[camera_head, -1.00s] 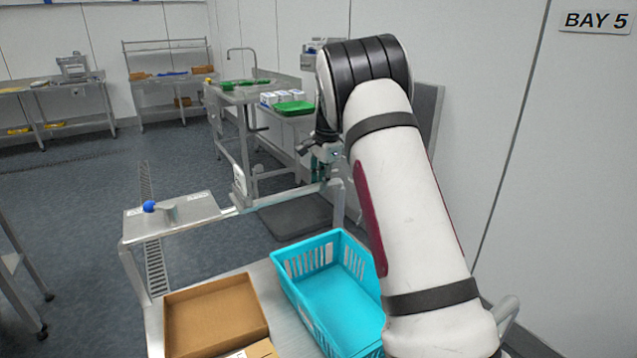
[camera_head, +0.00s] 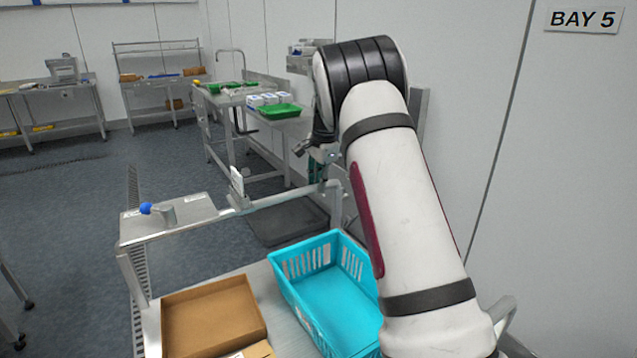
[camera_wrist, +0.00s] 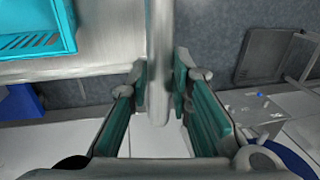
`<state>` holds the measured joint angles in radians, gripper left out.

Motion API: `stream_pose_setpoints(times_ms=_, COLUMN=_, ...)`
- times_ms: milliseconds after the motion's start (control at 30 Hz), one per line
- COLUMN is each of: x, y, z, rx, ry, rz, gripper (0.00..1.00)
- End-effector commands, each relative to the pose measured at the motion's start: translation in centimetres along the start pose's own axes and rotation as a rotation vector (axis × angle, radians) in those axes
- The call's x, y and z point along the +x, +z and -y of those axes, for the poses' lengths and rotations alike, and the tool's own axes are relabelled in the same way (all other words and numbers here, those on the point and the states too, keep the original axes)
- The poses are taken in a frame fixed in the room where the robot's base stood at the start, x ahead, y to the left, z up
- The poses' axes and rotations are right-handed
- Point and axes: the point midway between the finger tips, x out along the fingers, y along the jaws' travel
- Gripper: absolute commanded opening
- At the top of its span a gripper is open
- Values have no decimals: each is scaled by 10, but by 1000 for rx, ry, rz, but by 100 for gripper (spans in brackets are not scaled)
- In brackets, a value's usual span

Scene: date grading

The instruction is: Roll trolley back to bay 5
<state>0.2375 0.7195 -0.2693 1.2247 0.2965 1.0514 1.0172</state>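The trolley (camera_head: 290,310) stands in front of me. It carries a turquoise basket (camera_head: 285,283) and a brown cardboard box (camera_head: 165,318). Its metal handle bar (camera_head: 280,197) runs across its far end, next to a small shelf (camera_head: 190,211) with a blue knob. My gripper (camera_head: 322,170) is at the right part of this bar, mostly hidden behind my arm. In the wrist view, the handle bar (camera_wrist: 159,35) passes between the teal finger pads of my gripper (camera_wrist: 160,85), which close against both sides of it. The BAY 5 sign (camera_head: 585,19) is on the right wall.
A sink bench with a green tray (camera_head: 280,111) stands beyond the trolley, with a dark floor mat (camera_head: 285,222) before it. Tables line the back wall. The white wall is close on the right. Open floor (camera_head: 80,210) lies to the left; a table leg shows at the left edge.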

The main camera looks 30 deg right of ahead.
Motion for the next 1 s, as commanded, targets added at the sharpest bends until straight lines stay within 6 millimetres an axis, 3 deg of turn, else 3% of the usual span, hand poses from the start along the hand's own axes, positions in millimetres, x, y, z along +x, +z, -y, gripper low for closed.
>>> stream_pose_setpoints(times_ms=33, x=0, y=0, z=0, rx=0, ry=1, rz=1, gripper=24)
stream_pose_setpoints(times_ms=100, x=0, y=0, z=0, rx=0, ry=0, rz=1, gripper=39)
stream_pose_setpoints(times_ms=533, x=-9, y=0, z=1, rx=0, ry=-3, rz=0, gripper=39)
stream_pose_setpoints(times_ms=1000, x=-95, y=0, z=0, rx=0, ry=-2, rz=0, gripper=39)
